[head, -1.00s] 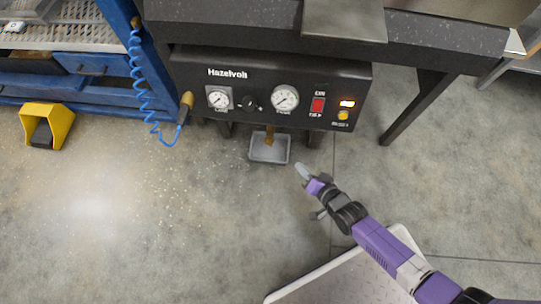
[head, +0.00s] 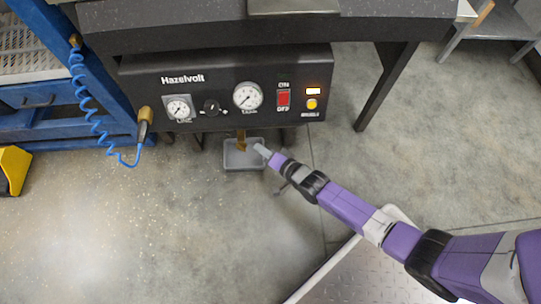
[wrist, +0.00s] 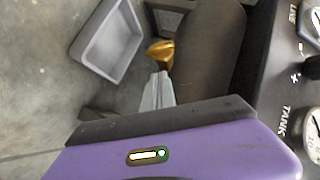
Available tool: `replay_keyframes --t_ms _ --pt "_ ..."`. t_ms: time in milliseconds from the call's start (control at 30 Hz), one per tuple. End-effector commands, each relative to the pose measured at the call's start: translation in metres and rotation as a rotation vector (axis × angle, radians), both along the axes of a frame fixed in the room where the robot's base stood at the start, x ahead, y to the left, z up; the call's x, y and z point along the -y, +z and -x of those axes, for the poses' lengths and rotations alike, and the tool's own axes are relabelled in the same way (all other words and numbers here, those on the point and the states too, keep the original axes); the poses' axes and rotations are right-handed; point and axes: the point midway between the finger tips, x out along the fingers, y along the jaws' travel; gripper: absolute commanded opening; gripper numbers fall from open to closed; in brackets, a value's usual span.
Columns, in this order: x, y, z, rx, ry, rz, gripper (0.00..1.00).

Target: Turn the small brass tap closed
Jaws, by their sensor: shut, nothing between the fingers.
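The small brass tap (head: 241,139) hangs below the underside of the black Hazelvolt panel (head: 225,98), above a grey tray. In the wrist view, the tap's rounded brass end (wrist: 160,50) shows just beyond my fingertips; the rest of it is partly hidden by the dark body beside it. My gripper (head: 261,150) is shut and empty, with its grey fingers (wrist: 157,88) pointing at the tap. The fingertips are very close to the brass; I cannot tell whether they touch.
The grey tray (head: 230,165) stands on the floor under the tap. A blue coiled hose (head: 88,103) with a brass-coloured connector hangs left of the panel. The panel carries gauges, a knob and a red switch (head: 283,98). A dark table leg (head: 385,88) stands right.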

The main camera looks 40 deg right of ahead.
Motion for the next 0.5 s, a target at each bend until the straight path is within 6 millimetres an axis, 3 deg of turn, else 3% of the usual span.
replay_keyframes --t_ms 200,500 --pt "-0.018 -0.019 -0.017 -0.001 -0.002 -0.001 0.0" --pt "-0.028 -0.024 -0.024 -0.001 0.0 0.0 0.0"
